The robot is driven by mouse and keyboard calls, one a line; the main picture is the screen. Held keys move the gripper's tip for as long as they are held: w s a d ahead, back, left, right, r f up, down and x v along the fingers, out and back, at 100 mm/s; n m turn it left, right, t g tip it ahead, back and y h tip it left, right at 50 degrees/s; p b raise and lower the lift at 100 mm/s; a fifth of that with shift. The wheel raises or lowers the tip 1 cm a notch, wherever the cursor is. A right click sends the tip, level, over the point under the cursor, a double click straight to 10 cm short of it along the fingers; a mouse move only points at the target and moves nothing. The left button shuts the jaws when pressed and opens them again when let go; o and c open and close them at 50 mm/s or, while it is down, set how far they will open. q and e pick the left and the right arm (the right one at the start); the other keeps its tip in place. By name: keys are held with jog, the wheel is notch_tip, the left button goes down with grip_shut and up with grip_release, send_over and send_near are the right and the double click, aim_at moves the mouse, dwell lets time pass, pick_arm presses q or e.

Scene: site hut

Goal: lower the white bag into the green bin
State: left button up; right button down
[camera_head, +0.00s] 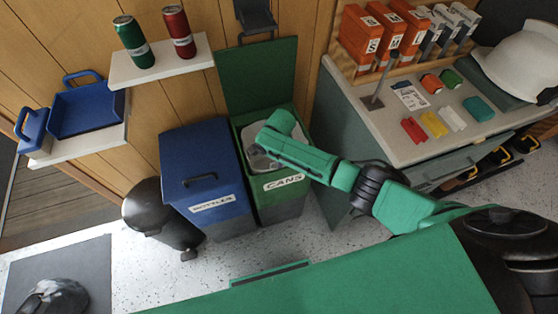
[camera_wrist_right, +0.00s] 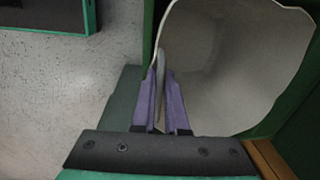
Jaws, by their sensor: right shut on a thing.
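The green bin (camera_head: 283,209) stands on the floor with its lid (camera_head: 258,75) raised against the wall and a "CANS" label on its front. The white bag (camera_head: 258,161) shows as a pale patch in the bin's mouth, partly hidden by my right arm. In the right wrist view the bag (camera_wrist_right: 235,65) hangs open, with green bin walls (camera_wrist_right: 305,85) around it. My right gripper (camera_wrist_right: 163,75) is shut on the bag's rim; its purple fingers pinch the pale edge. In the head view this gripper is at the bin's mouth, its fingertips hidden. My left gripper is not in view.
A blue "BOTTLES" bin (camera_head: 205,170) stands close on the left, its lid shut. A black pedal bin (camera_head: 160,215) is beyond it. A counter (camera_head: 400,150) with folders and small coloured items stands on the right. A shelf (camera_head: 160,66) holds two cans.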

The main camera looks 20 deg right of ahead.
jog(key=c, duration=0.9)
grip_release()
jog(key=shift+s+f, duration=0.2)
jog(key=shift+f, duration=0.15)
jog(key=shift+o, duration=0.2)
jog(key=shift+f, duration=0.1)
jog(key=shift+s, duration=0.1)
notch_tip(320, 180, up, 15)
jog(key=shift+r+p, duration=0.2)
jog(key=shift+p, duration=0.25)
jog(key=shift+s, duration=0.1)
